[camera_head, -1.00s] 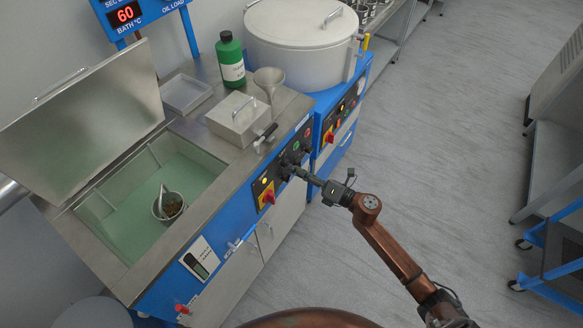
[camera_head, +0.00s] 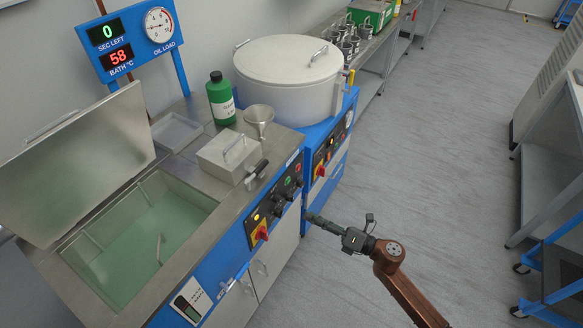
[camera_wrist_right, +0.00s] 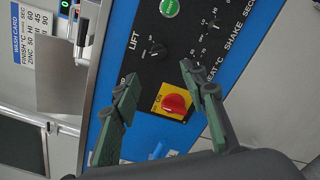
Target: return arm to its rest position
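My right arm comes in from the lower right of the head view. Its gripper (camera_head: 310,217) is in front of the blue machine's cabinet, to the right of the control panel (camera_head: 272,212), and appears clear of it. In the right wrist view, the two green-padded fingers (camera_wrist_right: 158,76) are spread with nothing between them. Behind them are the panel's black knobs and a red rotary switch (camera_wrist_right: 174,103) on a yellow plate. My left gripper is not in view.
An open bath (camera_head: 190,200) of green liquid has a handle (camera_head: 159,248) sticking up from it. A metal box (camera_head: 226,155), funnel (camera_head: 258,117) and green bottle (camera_head: 221,100) stand behind. Open floor (camera_head: 440,150) lies right, bounded by shelving and a blue cart (camera_head: 555,270).

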